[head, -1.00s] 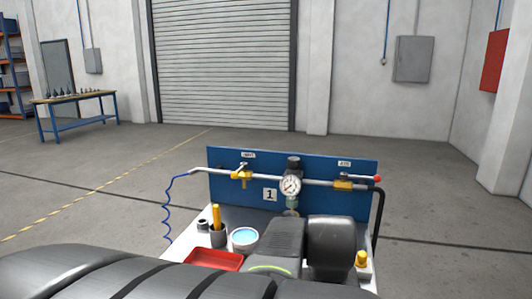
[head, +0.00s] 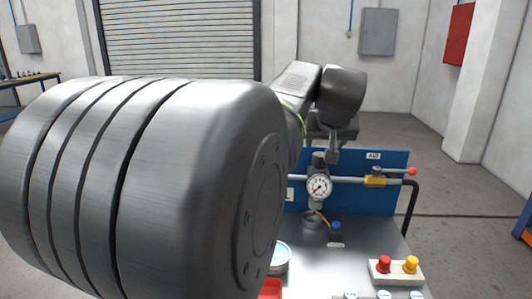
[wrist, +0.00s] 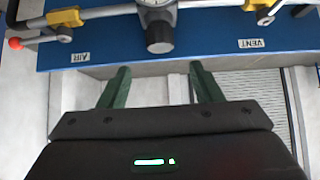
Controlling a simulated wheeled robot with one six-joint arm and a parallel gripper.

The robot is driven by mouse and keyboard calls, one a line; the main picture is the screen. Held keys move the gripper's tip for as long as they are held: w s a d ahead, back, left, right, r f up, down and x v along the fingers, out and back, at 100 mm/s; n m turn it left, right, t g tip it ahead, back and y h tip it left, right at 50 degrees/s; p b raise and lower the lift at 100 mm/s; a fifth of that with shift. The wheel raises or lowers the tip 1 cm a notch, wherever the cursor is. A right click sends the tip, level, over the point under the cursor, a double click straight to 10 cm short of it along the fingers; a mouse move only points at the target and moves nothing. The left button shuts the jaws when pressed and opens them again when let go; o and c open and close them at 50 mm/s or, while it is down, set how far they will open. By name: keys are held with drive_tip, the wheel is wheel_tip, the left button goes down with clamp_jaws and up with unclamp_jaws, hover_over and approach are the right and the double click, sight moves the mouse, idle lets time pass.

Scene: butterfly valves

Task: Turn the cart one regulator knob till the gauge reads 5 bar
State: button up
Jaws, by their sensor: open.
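The regulator knob (head: 319,158) is dark and sits on top of the regulator, above the round white gauge (head: 319,187) on the cart's blue panel (head: 388,200). The gauge's needle is too small to read surely. In the wrist view the knob (wrist: 160,38) is near the top centre, with the edge of the gauge (wrist: 157,3) behind it. My gripper (wrist: 159,70) is open and empty. Its two green fingers point towards the panel's top edge, spread to either side of the knob's line, apart from it. In the head view my gripper (head: 333,155) hangs close to the knob, partly hidden by my arm.
A yellow valve with a red-tipped lever (head: 376,180) sits on the pipe right of the gauge. A box with red and yellow buttons (head: 397,270) stands at the cart's front right. The VENT valve (wrist: 262,8) shows in the wrist view. My arm hides the cart's left.

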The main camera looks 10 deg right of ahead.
sight(320, 154)
drive_tip(key=x, duration=0.9)
drive_tip(key=shift+w+f, duration=0.2)
drive_tip(key=c, duration=1)
